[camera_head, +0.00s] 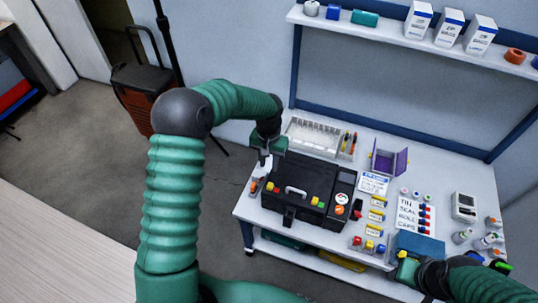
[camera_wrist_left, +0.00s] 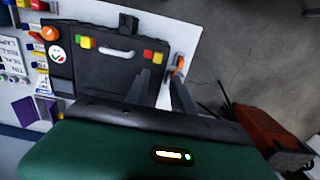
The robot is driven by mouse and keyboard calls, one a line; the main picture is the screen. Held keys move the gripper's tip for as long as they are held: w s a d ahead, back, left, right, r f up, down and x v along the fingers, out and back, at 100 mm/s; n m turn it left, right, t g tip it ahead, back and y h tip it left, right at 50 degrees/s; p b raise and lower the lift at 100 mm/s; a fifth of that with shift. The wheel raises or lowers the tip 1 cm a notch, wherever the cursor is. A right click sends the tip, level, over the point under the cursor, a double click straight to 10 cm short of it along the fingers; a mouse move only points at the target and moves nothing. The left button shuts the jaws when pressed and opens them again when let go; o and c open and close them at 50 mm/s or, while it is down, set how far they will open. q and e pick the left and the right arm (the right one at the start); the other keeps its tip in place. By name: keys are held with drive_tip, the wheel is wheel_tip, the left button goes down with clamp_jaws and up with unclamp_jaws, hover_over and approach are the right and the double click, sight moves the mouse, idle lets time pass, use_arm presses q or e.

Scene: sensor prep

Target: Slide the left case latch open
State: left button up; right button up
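The black case (camera_head: 325,180) stands closed on the white table, with a grey handle on top. Its left latch (camera_head: 271,187), a small red and yellow piece, is near the left end. The right latch (camera_head: 317,202) is beyond the handle. My left gripper (camera_head: 265,165) is above the case's left end, apart from the latch.
An orange-tipped item (camera_head: 254,186) lies left of the case. A clear rack (camera_head: 312,137) is behind it, and a purple holder (camera_head: 389,161) is behind right. A blue box (camera_head: 418,246) and several small coloured parts fill the right side. Open floor is left of the table.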

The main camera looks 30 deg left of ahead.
use_arm(q)
wheel_tip(320, 180, up, 4)
drive_tip(key=shift+f, duration=0.1)
idle(0.4)
drive_tip(key=s+d+r+t, duration=0.1)
drive_tip(key=s+d, duration=0.2)
drive_tip(key=s, duration=0.6)
drive_tip(key=s+d+r+m+t, duration=0.1)
drive_tip(key=s+d, duration=0.2)
drive_tip(key=s, duration=0.7)
drive_tip(key=shift+s+d+r+t, duration=0.15)
drive_tip(key=shift+d+r+t, duration=0.15)
drive_tip(key=shift+r, duration=0.05)
drive_tip(key=shift+d, duration=0.2)
